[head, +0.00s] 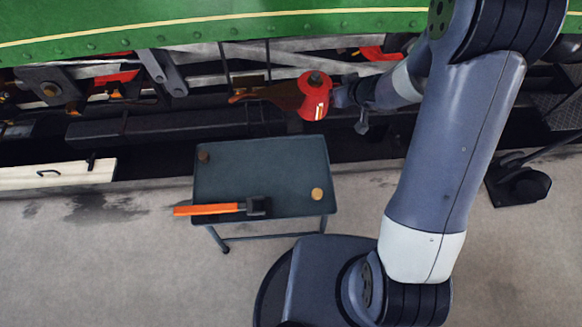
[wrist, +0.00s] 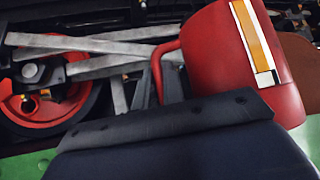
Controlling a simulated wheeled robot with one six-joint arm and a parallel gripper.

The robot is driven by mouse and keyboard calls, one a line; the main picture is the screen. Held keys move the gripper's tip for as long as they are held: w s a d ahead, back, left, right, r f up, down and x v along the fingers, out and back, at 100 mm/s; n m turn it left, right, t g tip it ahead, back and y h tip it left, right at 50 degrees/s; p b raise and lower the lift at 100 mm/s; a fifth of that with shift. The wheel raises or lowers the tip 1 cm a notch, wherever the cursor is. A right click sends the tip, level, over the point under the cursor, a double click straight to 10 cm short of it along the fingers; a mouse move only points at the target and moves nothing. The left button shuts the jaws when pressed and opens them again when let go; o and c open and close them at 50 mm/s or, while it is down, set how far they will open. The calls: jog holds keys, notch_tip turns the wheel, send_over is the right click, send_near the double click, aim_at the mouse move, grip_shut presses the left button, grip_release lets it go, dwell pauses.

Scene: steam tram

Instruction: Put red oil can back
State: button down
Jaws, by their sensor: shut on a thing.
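The red oil can (head: 314,98) has a dark cap on top and a pale label stripe. My gripper (head: 337,97) is shut on it from the right and holds it in the air, beyond the far edge of the small table. In the wrist view the can (wrist: 212,62) fills the upper right, with its orange and white stripe and a thin red curved bar at its left side. A dark part of my gripper covers the bottom of that view, and the fingertips are hidden there.
The dark table (head: 262,170) holds an orange-handled hammer (head: 210,209), a tan round piece (head: 317,194) and a small brown piece (head: 203,156). A brown part (head: 283,95) lies just left of the can. The green tram side (head: 200,28) and its rods are behind.

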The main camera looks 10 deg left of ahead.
jog(key=s+a+f+n+g+y+b, duration=0.1)
jog(key=a+f+n+b, duration=0.1)
jog(key=f+b, duration=0.2)
jog(key=s+a+f+n+g+y+b, duration=0.1)
jog(key=a+f+n+b, duration=0.1)
jog(key=f, duration=0.9)
jog(key=a+f+n+g+y+b, duration=0.1)
jog(key=a+f+n+b, duration=0.1)
jog(key=f+b, duration=0.4)
jog(key=shift+s+a+f+g+b, duration=0.15)
jog(key=shift+s+a+f+g, duration=0.05)
jog(key=shift+a+f, duration=0.3)
jog(key=shift+s+a+f+g+b, duration=0.2)
jog(key=shift+a+f, duration=0.2)
jog(key=shift+f, duration=0.15)
jog(key=shift+f, duration=0.15)
jog(key=c, duration=1.5)
grip_release()
jog(key=shift+s+d+r, duration=0.1)
jog(key=shift+d+r, duration=0.1)
jog(key=shift+r, duration=0.15)
jog(key=shift+p+v, duration=2.4)
jog(key=shift+v, duration=3.3)
